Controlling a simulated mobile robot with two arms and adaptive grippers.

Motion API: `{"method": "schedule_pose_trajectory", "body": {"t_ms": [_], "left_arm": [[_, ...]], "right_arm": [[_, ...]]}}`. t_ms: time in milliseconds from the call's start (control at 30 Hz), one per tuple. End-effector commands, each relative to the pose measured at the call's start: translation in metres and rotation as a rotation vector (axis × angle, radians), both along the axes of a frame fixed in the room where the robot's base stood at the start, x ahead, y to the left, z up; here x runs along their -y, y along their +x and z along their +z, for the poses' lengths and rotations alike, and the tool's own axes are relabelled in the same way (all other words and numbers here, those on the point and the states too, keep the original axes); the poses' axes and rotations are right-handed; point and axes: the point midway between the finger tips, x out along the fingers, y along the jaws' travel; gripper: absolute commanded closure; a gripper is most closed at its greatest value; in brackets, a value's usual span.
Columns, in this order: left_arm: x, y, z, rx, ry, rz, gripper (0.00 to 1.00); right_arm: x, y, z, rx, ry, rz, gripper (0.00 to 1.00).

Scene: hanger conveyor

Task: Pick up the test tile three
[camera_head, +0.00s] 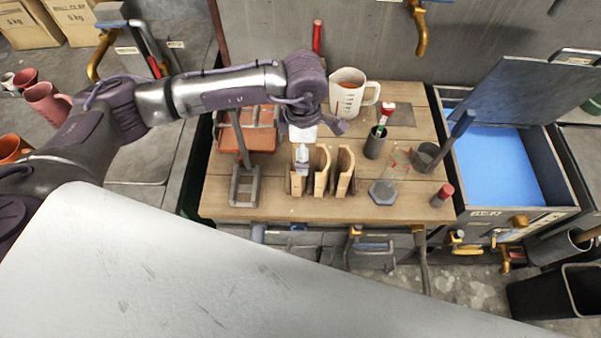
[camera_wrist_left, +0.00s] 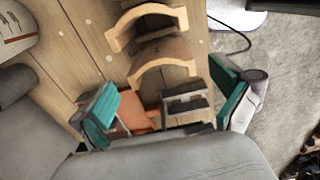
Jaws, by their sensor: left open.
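Several tan, curved tiles stand upright in a row on the wooden bench. In the head view the right tile (camera_head: 344,172) and the middle tile (camera_head: 321,172) show clearly. The left tile (camera_head: 296,184) is partly covered by my left gripper (camera_head: 303,163), which points down over it. In the left wrist view two arched tiles (camera_wrist_left: 165,58) show beyond the jaws. My left gripper (camera_wrist_left: 168,108) is open there, its teal pads wide apart; I cannot tell whether they touch a tile. I cannot read numbers on the tiles. My right gripper is not in view.
Left of the tiles are a grey stand (camera_head: 245,190) and an orange tray (camera_head: 263,141). A white jug (camera_head: 346,98) is behind. A dark cup (camera_head: 375,145) and a grey hexagonal piece (camera_head: 383,192) are right. A blue-lined drawer (camera_head: 500,165) stands open beyond the bench.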

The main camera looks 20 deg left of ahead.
Motion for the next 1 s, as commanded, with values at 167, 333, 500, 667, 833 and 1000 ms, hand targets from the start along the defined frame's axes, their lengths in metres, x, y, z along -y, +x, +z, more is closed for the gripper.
{"method": "schedule_pose_trajectory", "body": {"t_ms": [167, 333, 500, 667, 833, 1000], "left_arm": [[0.000, 0.000, -0.022, 0.001, -0.003, 0.000, 0.00], [-0.003, 0.000, -0.036, -0.002, -0.002, 0.000, 0.00], [-0.006, 0.000, -0.065, -0.003, -0.002, 0.000, 0.00], [-0.006, 0.001, -0.073, 0.001, -0.003, 0.000, 0.00], [-0.006, 0.000, -0.072, 0.001, -0.003, 0.000, 0.02], [-0.006, 0.000, -0.072, 0.000, -0.003, 0.000, 0.30]], "right_arm": [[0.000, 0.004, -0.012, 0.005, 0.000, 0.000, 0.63], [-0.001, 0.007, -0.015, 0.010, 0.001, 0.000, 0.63], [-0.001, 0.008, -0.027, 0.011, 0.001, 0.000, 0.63], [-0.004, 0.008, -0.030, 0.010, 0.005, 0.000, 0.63], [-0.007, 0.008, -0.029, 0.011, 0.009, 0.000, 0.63], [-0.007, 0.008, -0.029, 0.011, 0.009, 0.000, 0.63]]}}
